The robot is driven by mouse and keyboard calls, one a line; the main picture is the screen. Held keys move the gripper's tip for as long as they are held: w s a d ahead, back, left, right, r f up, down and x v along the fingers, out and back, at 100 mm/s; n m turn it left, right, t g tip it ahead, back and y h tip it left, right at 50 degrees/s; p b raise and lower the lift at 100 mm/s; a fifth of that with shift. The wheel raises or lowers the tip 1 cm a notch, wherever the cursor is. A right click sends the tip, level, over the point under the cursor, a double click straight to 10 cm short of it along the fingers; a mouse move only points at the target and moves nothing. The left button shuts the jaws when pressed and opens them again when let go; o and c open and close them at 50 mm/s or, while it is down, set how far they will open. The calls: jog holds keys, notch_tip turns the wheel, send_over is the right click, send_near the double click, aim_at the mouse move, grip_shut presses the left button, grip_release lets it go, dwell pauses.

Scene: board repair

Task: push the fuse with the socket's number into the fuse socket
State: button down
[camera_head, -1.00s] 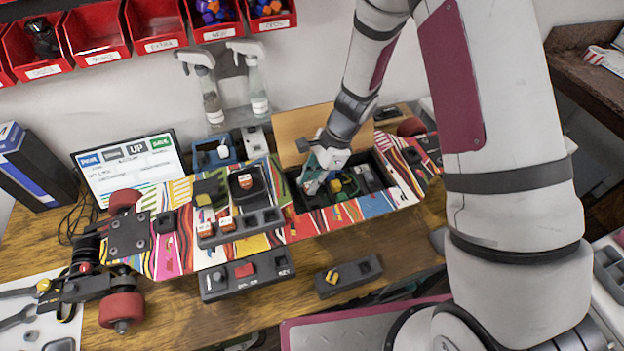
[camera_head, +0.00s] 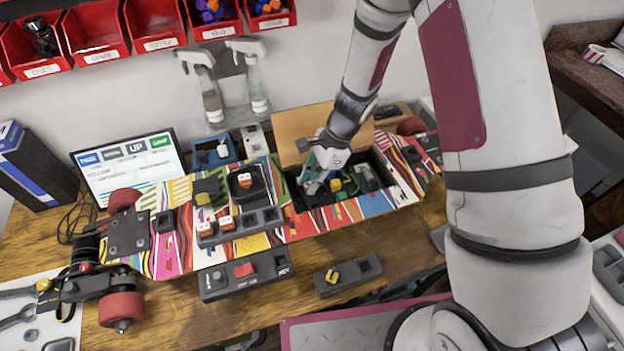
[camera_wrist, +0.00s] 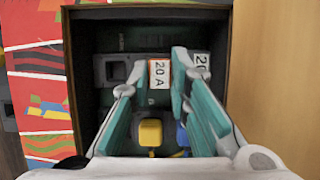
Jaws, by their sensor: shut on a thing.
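My gripper (camera_head: 316,184) reaches down into the open compartment of the patterned board (camera_head: 375,205). In the wrist view my gripper (camera_wrist: 152,82) has its teal fingers either side of a fuse (camera_wrist: 159,74) with a white "20 A" label and orange edges, and is shut on it. A second white label (camera_wrist: 201,64) reading "20" lies just right of the fuse, partly behind the right finger. A dark block with a square opening (camera_wrist: 117,70) is left of the fuse. The fuse's lower end and the socket contacts under it are hidden, so I cannot tell how deep it sits.
Yellow (camera_wrist: 150,132) and blue connectors lie in the compartment below the fingers. The compartment walls (camera_wrist: 68,50) are close around the gripper. Spare fuses stand in a dark holder (camera_head: 262,222) on the board. A monitor (camera_head: 130,172) stands behind at left.

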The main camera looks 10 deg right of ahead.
jog(key=shift+f, duration=0.45)
dwell(0.3)
jog(key=c, duration=1.1)
grip_release()
jog(key=shift+r, duration=0.4)
jog(key=shift+r, duration=0.3)
jog(key=shift+r+p, duration=0.6)
jog(key=shift+r, duration=0.3)
jog(key=shift+r+p, duration=1.2)
jog(key=shift+r, duration=1.75)
